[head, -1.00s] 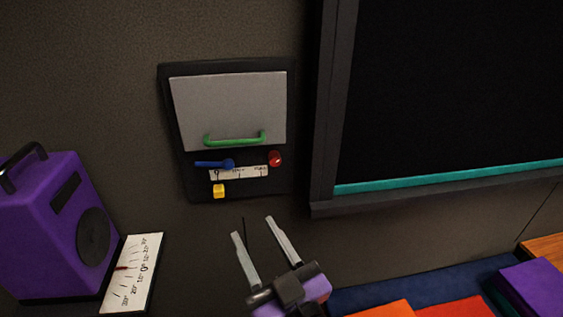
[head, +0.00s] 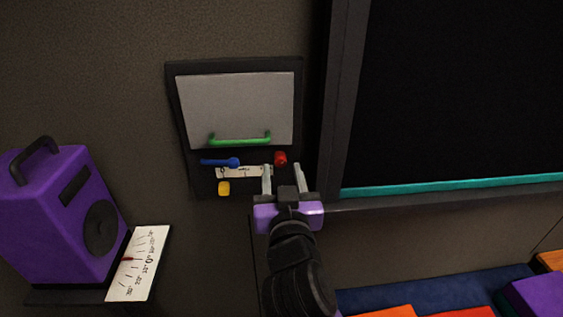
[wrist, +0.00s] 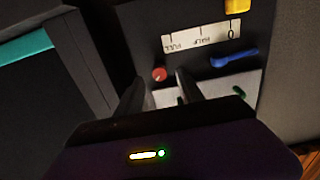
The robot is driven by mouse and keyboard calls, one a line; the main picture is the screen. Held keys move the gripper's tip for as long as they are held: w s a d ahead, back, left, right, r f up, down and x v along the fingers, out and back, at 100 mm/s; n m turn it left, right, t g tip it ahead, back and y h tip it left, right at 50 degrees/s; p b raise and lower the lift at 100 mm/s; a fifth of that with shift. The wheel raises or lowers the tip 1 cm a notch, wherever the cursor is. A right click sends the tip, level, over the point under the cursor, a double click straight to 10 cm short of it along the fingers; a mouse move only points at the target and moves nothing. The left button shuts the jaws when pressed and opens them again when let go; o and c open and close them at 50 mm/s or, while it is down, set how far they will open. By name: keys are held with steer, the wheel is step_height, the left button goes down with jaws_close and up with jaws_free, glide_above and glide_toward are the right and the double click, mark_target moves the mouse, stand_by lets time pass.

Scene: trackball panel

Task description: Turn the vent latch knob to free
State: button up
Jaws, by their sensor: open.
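A dark wall panel (head: 180,120) carries several controls. A small red knob (head: 281,158) sits at its right, below a grey door (head: 235,105); a blue lever (head: 220,162) points left. No label shows which one is the vent latch knob. My gripper (head: 282,171) is open and empty in front of the panel's lower right, its fingertips just below and either side of the red knob. In the wrist view the red knob (wrist: 159,74) appears between the two fingertips, just beyond them. I cannot tell any contact.
The door has a green handle (head: 240,139). A yellow block (head: 224,188) and a scale strip (wrist: 200,38) marked 0, HALF, FULL are close by. A dark frame (head: 335,120) stands to the right. A purple box (head: 50,220) and a dial plate (head: 140,262) are at left.

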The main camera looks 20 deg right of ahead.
mark_target(281, 163)
steer(key=shift+x, duration=1.55)
steer(key=shift+c, duration=0.3)
jaws_close()
